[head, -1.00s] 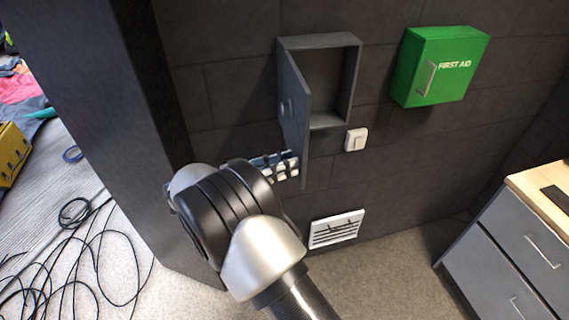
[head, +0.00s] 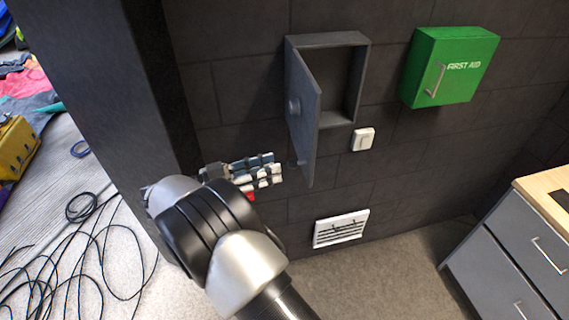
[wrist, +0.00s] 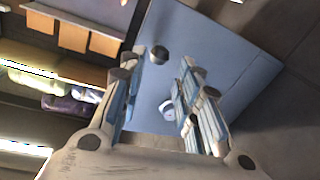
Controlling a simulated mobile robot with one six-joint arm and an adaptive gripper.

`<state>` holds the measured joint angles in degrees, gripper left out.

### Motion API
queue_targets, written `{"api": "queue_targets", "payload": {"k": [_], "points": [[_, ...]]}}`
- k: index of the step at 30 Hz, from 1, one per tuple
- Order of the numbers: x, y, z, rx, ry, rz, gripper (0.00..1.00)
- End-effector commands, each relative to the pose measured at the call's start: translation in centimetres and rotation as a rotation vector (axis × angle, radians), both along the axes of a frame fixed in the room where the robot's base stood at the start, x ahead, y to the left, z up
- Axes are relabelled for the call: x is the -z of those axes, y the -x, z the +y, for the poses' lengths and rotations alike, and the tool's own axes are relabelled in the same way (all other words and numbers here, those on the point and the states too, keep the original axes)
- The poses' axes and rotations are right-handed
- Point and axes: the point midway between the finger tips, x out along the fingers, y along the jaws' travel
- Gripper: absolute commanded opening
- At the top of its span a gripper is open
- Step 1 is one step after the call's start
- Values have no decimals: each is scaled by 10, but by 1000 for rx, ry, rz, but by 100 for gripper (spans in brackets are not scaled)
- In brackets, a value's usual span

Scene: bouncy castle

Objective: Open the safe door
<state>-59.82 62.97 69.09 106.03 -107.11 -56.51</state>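The safe (head: 344,39) is a dark grey box on the black wall in the head view. Its door (head: 308,115) is hinged at the left and stands wide open, swung out from the wall. The interior (head: 341,82) looks dark and empty.
A green first aid box (head: 450,68) hangs right of the safe. A white switch (head: 363,139) and a vent (head: 340,229) are below. A drawer cabinet (head: 510,245) stands at right, a dark pillar (head: 110,110) at left. Loose cables (head: 85,235) lie on the floor.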

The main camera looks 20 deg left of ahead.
Motion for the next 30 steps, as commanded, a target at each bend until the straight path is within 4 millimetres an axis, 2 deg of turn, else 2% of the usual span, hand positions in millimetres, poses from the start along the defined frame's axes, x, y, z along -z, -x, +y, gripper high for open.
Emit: {"api": "queue_targets", "payload": {"k": [3,9,30], "points": [[1,15,21,-3,-1,0,31],[0,29,41,-1,-1,-1,31],[0,33,45,0,-1,-1,31]]}}
